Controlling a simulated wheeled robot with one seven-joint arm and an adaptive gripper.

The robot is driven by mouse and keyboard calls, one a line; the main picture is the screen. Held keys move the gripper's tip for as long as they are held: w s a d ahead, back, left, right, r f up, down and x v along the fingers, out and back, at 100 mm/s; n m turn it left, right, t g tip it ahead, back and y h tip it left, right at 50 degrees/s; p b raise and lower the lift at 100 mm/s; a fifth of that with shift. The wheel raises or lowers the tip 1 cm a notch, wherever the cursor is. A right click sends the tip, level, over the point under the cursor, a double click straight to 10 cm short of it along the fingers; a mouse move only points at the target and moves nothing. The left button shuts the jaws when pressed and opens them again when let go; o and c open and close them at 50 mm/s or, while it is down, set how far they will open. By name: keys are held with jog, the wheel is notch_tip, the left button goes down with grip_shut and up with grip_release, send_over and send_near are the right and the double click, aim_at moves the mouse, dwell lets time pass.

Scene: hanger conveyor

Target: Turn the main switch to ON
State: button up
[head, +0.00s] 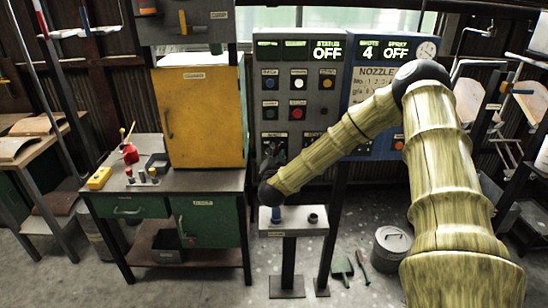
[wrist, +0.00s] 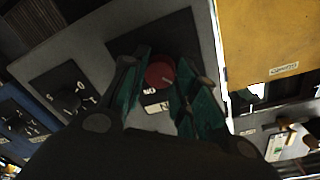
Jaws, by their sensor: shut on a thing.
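The main switch is a round red knob (wrist: 160,72) on a dark plate on the grey control panel. Small white labels lie beside it; one seems to read ON, upside down. In the wrist view my gripper (wrist: 164,76) has its teal fingers on either side of the knob, shut on it. In the head view my gripper (head: 272,158) is a dark shape at the lower left of the grey panel (head: 318,99), and the knob is hidden there.
A blue panel (head: 358,82) adjoins on the right. A small pedestal (head: 290,229) stands below my gripper. Another rotary knob (wrist: 69,101) sits beside the switch.

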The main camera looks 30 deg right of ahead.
jog(key=m+b, duration=0.2)
jog(key=b, duration=0.1)
jog(key=shift+f, duration=0.3)
jog(key=m+b, duration=0.6)
jog(key=b, duration=0.1)
jog(key=shift+y+b, duration=0.3)
jog(key=shift+b, duration=0.1)
jog(key=m+b, duration=0.5)
jog(key=b, duration=0.1)
jog(key=shift+d+b, duration=0.1)
jog(key=shift+b, duration=0.3)
jog(key=m+b, duration=0.3)
jog(key=shift+r+y+b, duration=0.25)
jog(key=shift+y+b, duration=0.05)
jog(key=shift+b, duration=0.05)
jog(key=shift+m, duration=0.3)
jog(key=o, duration=1)
jog(key=shift+o, duration=0.2)
jog(key=shift+r, duration=0.1)
jog(key=shift+s, duration=0.1)
